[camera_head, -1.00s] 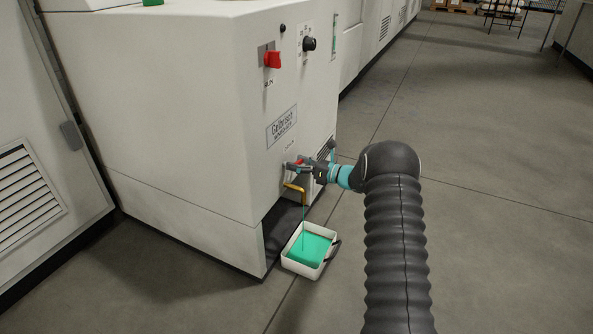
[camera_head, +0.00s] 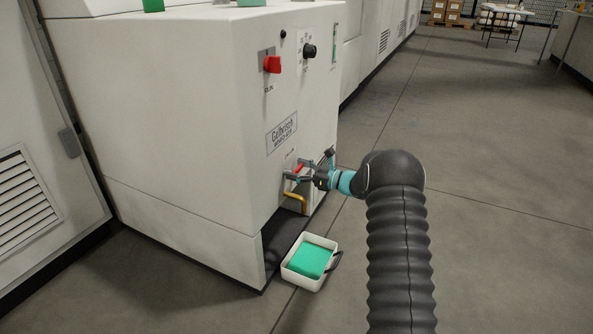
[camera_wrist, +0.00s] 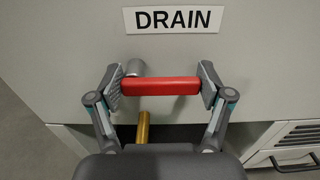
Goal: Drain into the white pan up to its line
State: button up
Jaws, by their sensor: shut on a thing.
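The white pan (camera_head: 298,279) sits on the floor below the machine's drain, holding green liquid (camera_head: 309,262). I cannot make out its line. The red drain handle (camera_wrist: 160,87) lies crosswise below the DRAIN label (camera_wrist: 180,19) in the wrist view. My gripper (camera_wrist: 161,84) is shut on it, with one pad at each end. In the head view my gripper (camera_head: 302,174) is at the drain, partly hiding the handle. The brass spout (camera_head: 294,197) points down above the pan, and no stream shows below it. It also appears in the wrist view (camera_wrist: 143,127).
The white machine (camera_head: 180,130) fills the left, with a red switch (camera_head: 271,64) and a black knob (camera_head: 309,51) above the drain. A dark handle (camera_head: 335,262) sticks out from the pan's right side. The floor (camera_head: 490,220) to the right is clear.

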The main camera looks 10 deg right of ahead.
jog(key=o, duration=1.1)
jog(key=shift+w+d, duration=0.15)
jog(key=shift+d, duration=0.05)
jog(key=shift+a, duration=0.1)
jog(key=v, duration=1.2)
